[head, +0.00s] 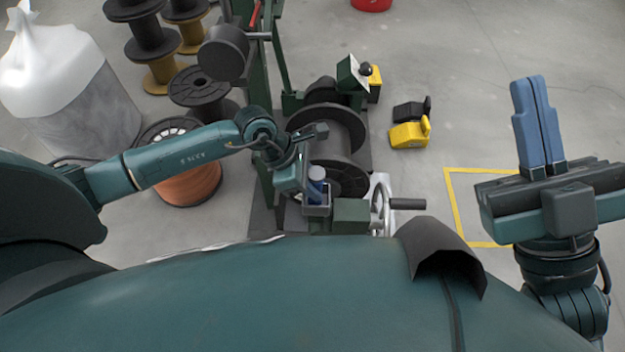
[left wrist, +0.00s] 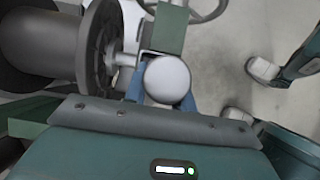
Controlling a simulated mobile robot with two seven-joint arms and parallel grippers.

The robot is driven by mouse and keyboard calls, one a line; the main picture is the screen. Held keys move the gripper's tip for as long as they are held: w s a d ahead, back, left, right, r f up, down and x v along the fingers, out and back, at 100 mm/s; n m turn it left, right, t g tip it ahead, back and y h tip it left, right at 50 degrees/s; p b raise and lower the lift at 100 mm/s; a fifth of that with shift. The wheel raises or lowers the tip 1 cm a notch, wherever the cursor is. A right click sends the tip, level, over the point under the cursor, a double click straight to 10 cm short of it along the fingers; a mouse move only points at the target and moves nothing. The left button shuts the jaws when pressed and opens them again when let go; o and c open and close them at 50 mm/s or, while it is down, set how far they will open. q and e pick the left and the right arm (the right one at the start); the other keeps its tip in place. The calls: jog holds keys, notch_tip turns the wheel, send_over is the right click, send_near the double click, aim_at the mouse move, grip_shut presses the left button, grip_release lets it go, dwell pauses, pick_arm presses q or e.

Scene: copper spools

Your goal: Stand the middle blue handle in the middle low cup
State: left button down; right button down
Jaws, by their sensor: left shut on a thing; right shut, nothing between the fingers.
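My left gripper (head: 312,188) is shut on a handle with a round, pale grey-white top (head: 317,173). In the left wrist view the round top (left wrist: 167,80) faces the camera, between the blue fingers, and hides what lies below it. In the head view the handle looks upright, in or just above a small grey square-sided holder (head: 316,210) on the green machine. I cannot tell whether it touches the bottom, or which cup this is. My right gripper (head: 529,80) is shut and empty, its blue fingers pointing up at the right, far from the holder.
A large dark spool (head: 335,140) sits just behind the holder. A crank handle (head: 407,204) sticks out to its right. A copper spool (head: 188,182) stands below my left arm. Floor inside the yellow outline is partly clear.

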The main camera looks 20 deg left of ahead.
pick_arm(q)
jog(key=shift+f, duration=0.25)
pick_arm(e)
jog(key=shift+r+n+y, duration=0.35)
jog(key=shift+n+y, duration=0.05)
pick_arm(q)
jog(key=c, duration=1.1)
grip_release()
pick_arm(e)
jog(key=shift+f, duration=0.1)
